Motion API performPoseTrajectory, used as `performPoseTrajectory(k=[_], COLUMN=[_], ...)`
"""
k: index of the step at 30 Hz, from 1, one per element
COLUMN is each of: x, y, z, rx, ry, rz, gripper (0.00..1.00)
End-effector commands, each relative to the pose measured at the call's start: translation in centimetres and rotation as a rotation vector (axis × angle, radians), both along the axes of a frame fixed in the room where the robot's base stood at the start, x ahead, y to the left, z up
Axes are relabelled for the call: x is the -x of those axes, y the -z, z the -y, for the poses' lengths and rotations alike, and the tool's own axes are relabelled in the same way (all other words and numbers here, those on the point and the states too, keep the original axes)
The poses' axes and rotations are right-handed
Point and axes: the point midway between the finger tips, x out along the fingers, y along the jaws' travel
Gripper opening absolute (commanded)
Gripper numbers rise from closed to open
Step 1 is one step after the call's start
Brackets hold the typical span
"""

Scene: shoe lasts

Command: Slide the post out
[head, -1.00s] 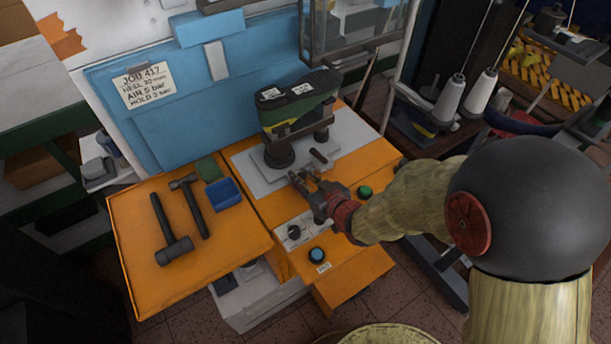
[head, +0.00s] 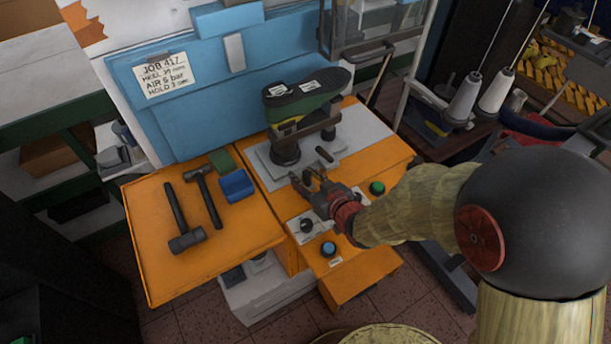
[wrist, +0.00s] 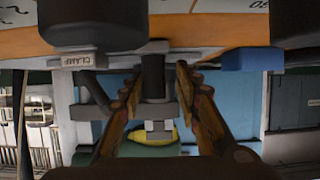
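A dark upright post (wrist: 153,76) stands between the two fingers in the wrist view, which appears upside down. In the head view the dark post base (head: 285,152) stands on the grey plate (head: 366,132), under a bracket that carries a sole-up green and black shoe form (head: 306,92). My gripper (head: 306,180) is open just in front of the post; its brown fingers (wrist: 158,92) show on both sides of it, with gaps. I cannot tell how deep the post sits between them. A dark clamp lever (head: 325,154) is right of the post; its CLAMP label (wrist: 81,62) shows in the wrist view.
A blue box (head: 236,186) and two hammers (head: 186,240) lie on the orange left table (head: 145,270). A green button (head: 377,188) and a blue button (head: 328,249) are near my gripper. A blue panel (head: 195,120) stands behind.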

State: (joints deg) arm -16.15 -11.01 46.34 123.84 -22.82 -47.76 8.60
Motion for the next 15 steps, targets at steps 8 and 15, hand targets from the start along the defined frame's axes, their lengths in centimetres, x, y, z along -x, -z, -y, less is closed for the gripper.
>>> performPoseTrajectory(k=[8, 15], x=[-0.12, 0.61], y=[-0.11, -0.65], z=[0.08, 0.66], rx=[-0.001, -0.002], ry=[0.003, 0.004], rz=[0.002, 0.004], gripper=[0.39, 0.39])
